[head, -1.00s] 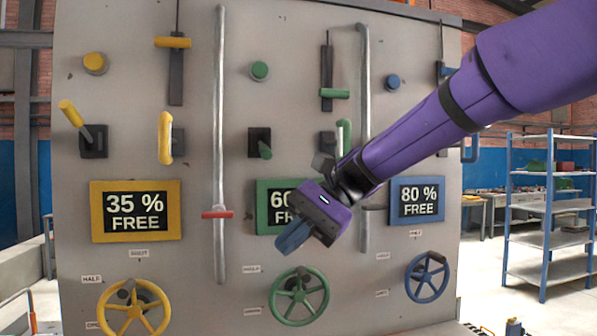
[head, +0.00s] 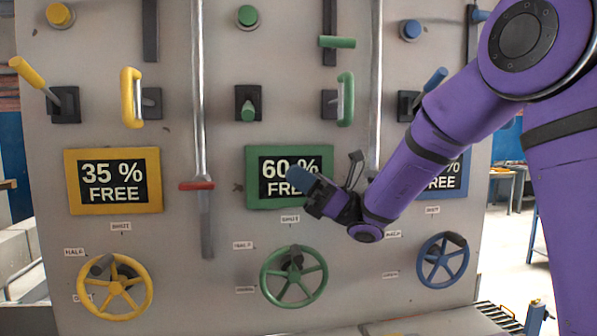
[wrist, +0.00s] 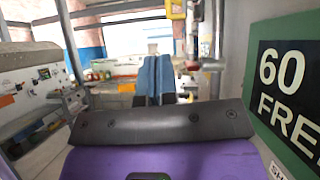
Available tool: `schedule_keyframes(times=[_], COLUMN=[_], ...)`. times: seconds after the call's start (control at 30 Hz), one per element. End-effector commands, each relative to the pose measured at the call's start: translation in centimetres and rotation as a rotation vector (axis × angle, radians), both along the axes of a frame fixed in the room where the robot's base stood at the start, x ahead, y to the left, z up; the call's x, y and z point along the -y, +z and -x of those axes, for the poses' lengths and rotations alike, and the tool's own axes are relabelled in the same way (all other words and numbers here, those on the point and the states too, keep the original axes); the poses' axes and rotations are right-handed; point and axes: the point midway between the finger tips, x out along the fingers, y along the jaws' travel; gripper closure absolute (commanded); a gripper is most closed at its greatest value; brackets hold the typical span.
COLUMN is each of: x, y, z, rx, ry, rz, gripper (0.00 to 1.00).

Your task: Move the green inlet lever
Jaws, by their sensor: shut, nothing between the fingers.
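The green lever (head: 248,108) sticks out of a black plate at the upper middle of the panel, above the green-framed sign, its knob facing outward and slightly down. No label naming it is readable. My gripper (head: 301,181) is in front of the lower edge of the green 60 % sign (head: 248,193), below and right of the lever, apart from it. Its blue fingers are together and empty; they also show shut in the wrist view (wrist: 153,78), with the sign (wrist: 262,40) at right. The lever is not identifiable in the wrist view.
A green loop handle (head: 346,98) and a green slider grip (head: 337,42) are right of the lever. A vertical pipe (head: 199,110) with a red handle (head: 197,185) stands left of it. A green wheel (head: 275,290) is below. The panel between pipe and lever is clear.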

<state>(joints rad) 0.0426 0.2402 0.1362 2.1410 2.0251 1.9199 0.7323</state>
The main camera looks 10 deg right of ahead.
Motion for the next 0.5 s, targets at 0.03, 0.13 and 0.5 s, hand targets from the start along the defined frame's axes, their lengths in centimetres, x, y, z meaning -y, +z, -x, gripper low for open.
schedule_keyframes(times=[0.03, 0.13, 0.5], x=[-0.8, -2.4, -6.5], y=[0.6, 1.6, 5.9], z=[0.1, 0.1, 0.3], rx=[0.004, 0.003, 0.006], ry=[0.002, 0.003, 0.000], rz=[0.001, 0.000, 0.002], gripper=[1.00, 1.00, 1.00])
